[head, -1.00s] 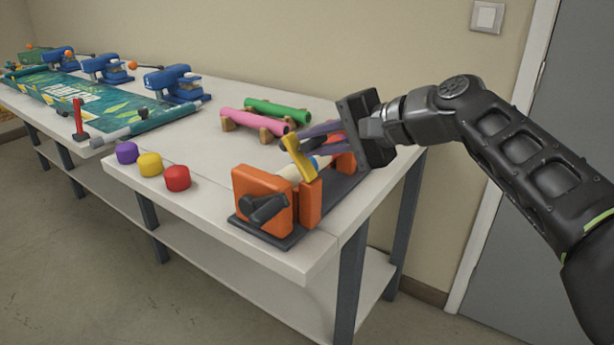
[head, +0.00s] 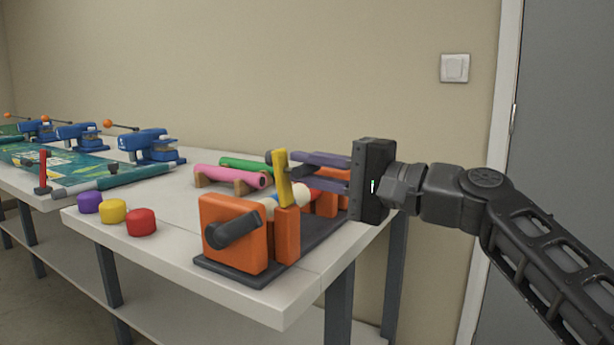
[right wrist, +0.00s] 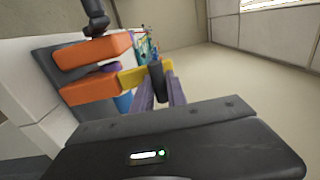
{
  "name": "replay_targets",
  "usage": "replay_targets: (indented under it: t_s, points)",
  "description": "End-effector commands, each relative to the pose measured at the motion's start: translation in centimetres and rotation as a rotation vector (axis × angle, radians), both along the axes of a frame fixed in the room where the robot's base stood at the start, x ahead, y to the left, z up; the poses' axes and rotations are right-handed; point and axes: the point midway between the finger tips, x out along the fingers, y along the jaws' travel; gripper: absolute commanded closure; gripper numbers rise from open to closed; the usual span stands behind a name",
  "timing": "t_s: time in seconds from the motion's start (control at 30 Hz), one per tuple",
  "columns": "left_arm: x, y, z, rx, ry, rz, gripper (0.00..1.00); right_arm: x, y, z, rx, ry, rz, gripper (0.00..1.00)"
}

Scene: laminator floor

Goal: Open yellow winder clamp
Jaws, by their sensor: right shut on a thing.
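The yellow winder clamp (head: 282,180) is a flat yellow bar standing nearly upright on the orange winder (head: 236,228) at the table's front right corner. A dark handle sits at its upper end. My right gripper (head: 297,165), with purple fingers, reaches in from the right and is shut on this handle. In the right wrist view the yellow clamp (right wrist: 147,75) runs from the orange block to the black handle (right wrist: 157,82), which lies between my fingers (right wrist: 160,93). The fingers partly hide the winder's rear. My left gripper is out of view.
Purple, yellow (head: 112,211) and red (head: 141,222) knobs stand along the front edge. Pink (head: 231,177) and green (head: 246,165) rolls lie behind the winder. Blue machines (head: 148,145) stand along the back left. A wall is close behind the table.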

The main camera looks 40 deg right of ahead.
Motion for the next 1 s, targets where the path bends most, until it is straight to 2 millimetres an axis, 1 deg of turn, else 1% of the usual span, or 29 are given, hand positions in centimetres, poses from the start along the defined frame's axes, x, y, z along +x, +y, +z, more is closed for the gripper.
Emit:
replay_targets:
  t_s: [0.17, 0.2, 0.43, 0.67, 0.77, 0.87, 1.0]
  points:
    - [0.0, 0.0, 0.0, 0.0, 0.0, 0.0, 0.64, 0.0, 0.1, 0.0, 0.001, 0.0, 0.002, 1.0]
    - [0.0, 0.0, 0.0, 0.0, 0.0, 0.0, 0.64, 0.0, 0.1, 0.0, 0.002, 0.001, 0.002, 0.81]
    - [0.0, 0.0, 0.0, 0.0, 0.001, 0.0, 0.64, 0.0, 0.0, 0.0, 0.001, 0.001, 0.001, 0.62]
    - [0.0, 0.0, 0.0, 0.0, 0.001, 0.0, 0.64, 0.0, 0.0, 0.0, 0.001, 0.001, 0.001, 0.62]
    - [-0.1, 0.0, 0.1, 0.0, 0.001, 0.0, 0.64, -0.4, -0.1, 0.0, 0.0, 0.001, 0.0, 0.62]
    - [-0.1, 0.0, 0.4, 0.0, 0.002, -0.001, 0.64, -1.2, -0.4, 0.2, 0.0, -0.001, -0.001, 0.62]
    - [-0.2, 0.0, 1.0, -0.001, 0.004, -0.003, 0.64, -3.3, -1.0, 0.2, 0.002, -0.002, -0.001, 0.62]
